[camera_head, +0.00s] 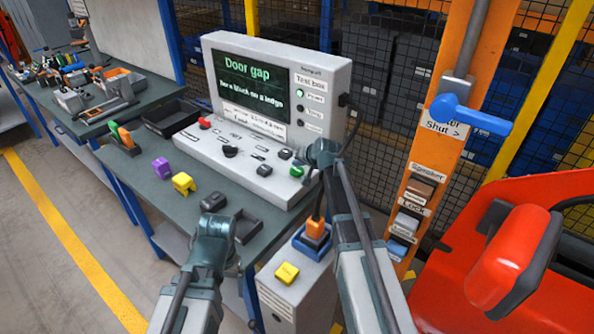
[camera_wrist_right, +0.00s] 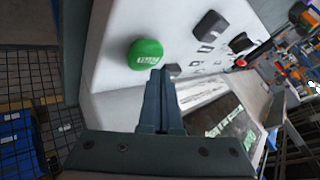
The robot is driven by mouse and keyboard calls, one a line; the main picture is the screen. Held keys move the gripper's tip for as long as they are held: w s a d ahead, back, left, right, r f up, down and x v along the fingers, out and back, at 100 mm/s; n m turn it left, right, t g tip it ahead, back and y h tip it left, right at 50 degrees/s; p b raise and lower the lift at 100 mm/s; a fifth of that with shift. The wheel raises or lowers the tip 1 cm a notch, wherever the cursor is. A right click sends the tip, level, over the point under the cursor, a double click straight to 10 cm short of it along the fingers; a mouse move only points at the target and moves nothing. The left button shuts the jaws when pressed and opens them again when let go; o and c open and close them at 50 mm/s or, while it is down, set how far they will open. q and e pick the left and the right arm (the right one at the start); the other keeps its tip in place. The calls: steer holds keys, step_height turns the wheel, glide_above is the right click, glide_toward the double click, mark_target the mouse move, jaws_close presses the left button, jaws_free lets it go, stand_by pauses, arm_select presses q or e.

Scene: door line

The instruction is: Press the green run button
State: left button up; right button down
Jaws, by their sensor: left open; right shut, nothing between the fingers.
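The round green run button (camera_head: 296,171) is at the right end of the sloped white panel of the test box (camera_head: 240,157). In the right wrist view the green button (camera_wrist_right: 146,52) stands just beyond my fingertips, slightly left of them. My right gripper (camera_head: 311,168) is shut and empty beside the button; its shut fingers also show in the wrist view (camera_wrist_right: 160,76). I cannot tell whether the fingertips touch the button. My left gripper (camera_head: 213,224) is open and empty, low over the front edge of the bench, away from the button.
The test box screen (camera_head: 254,88) reads "Door gap". A red button (camera_head: 204,123) and several dark switches sit on the panel. An orange post (camera_head: 440,150) with a blue handle stands right.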

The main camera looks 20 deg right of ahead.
mark_target(298, 172)
steer(key=shift+f, duration=0.15)
stand_by(0.3)
steer(key=shift+f+b, duration=0.25)
steer(key=shift+b, duration=0.2)
steer(key=shift+f+b, duration=0.5)
stand_by(0.5)
steer(key=shift+r, duration=0.1)
steer(key=shift+r+p, duration=0.85)
steer(key=shift+p, duration=0.1)
step_height(298, 172, up, 5)
steer(key=p, duration=0.5)
steer(key=shift+r, duration=0.1)
